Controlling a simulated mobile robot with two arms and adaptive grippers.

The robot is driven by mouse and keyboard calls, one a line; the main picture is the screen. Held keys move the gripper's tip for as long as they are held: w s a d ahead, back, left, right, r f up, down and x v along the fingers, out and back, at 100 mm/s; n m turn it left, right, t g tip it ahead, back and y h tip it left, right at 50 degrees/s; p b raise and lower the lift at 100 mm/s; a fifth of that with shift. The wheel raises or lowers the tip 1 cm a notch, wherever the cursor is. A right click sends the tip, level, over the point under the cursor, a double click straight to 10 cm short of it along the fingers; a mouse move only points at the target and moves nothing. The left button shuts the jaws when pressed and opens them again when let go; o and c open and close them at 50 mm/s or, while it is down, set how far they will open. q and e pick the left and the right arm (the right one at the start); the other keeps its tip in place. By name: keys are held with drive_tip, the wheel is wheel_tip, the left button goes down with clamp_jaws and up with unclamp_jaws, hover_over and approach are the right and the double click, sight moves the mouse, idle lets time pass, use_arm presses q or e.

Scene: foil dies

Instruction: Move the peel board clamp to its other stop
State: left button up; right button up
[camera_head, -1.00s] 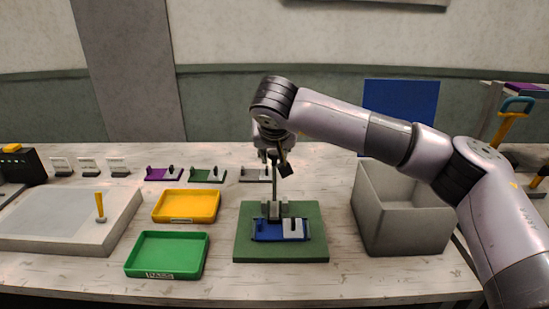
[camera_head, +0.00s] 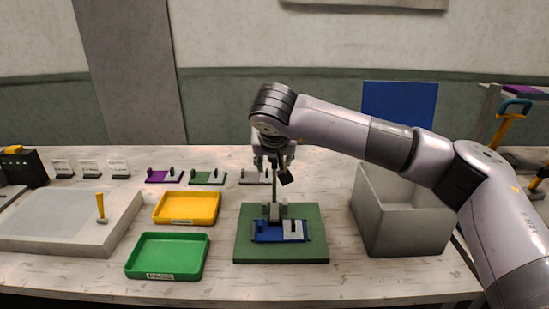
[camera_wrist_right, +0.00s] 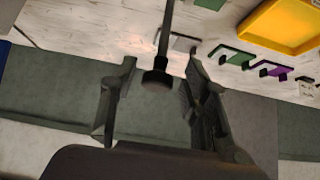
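A green board (camera_head: 310,249) lies on the table with a blue plate (camera_head: 266,237) on it, and a pale grey piece (camera_head: 294,236) sits on the plate's right part. A grey clamp block (camera_head: 274,212) stands at the plate's back edge, and a thin upright lever (camera_head: 275,188) rises from it. In the right wrist view the lever (camera_wrist_right: 167,30) ends in a black knob (camera_wrist_right: 157,80). My right gripper (camera_wrist_right: 160,78) is open, with its fingers apart on either side of the knob. In the head view the gripper (camera_head: 274,162) is above the board. My left gripper is not in view.
A grey open bin (camera_head: 405,225) stands right of the board. A green tray (camera_head: 167,256) and a yellow tray (camera_head: 187,207) lie to the left. A pale slab (camera_head: 119,223) with a yellow handle (camera_head: 100,207) is further left. Small purple (camera_head: 164,177) and green (camera_head: 207,178) pieces stand behind.

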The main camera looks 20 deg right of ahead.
drive_tip(key=shift+w+r, duration=0.1)
drive_tip(key=shift+r, duration=0.05)
drive_tip(key=shift+r, duration=0.25)
drive_tip(key=v, duration=1.1)
drive_tip(key=shift+s+a, duration=0.1)
drive_tip(key=shift+s, duration=0.25)
